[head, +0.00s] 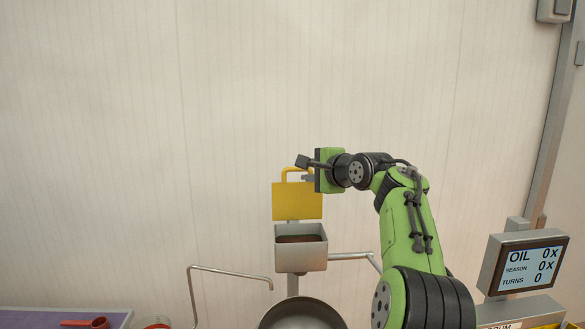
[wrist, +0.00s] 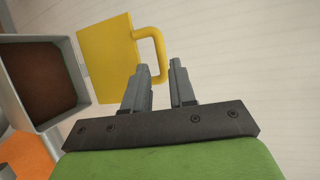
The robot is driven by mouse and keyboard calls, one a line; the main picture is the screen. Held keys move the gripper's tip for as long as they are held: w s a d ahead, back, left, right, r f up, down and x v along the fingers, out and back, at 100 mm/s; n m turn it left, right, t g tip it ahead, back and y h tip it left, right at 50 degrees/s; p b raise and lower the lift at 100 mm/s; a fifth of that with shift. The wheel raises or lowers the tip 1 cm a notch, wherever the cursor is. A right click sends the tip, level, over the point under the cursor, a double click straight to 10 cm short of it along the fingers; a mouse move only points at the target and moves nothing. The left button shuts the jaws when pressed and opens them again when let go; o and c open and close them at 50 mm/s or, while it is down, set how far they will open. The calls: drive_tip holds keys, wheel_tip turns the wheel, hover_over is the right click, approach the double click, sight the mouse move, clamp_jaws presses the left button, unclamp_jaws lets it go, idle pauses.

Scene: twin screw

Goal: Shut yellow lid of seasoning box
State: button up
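The seasoning box (head: 301,258) is a grey metal box with an open top and dark brown contents. Its yellow lid (head: 297,202) stands upright, raised at the back of the box, with a yellow loop handle (head: 284,173) on its upper edge. My gripper (head: 307,178) is beside the handle, at the lid's upper right. In the wrist view the two grey fingers (wrist: 159,66) are apart. The handle (wrist: 158,50) reaches toward the gap between them, partly hidden behind the left finger. I cannot tell whether they touch. The lid (wrist: 105,55) and the box (wrist: 68,58) show at left.
A dark round pan (head: 303,314) is below the box. A bent metal rod (head: 230,271) is at left, and a pipe (head: 350,256) runs right of the box. A display (head: 527,264) reads OIL 0X, SEASON 0X, TURNS 0. A red scoop (head: 98,323) lies on a purple surface at lower left.

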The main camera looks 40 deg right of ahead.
sight(298, 169)
drive_tip(key=p+x, duration=0.2)
drive_tip(key=x, duration=0.7)
drive_tip(key=shift+d+r+p, duration=0.1)
drive_tip(key=shift+r+p, duration=0.05)
drive_tip(key=shift+p, duration=0.2)
drive_tip(key=shift+s, duration=0.1)
drive_tip(key=shift+c, duration=0.6)
clamp_jaws()
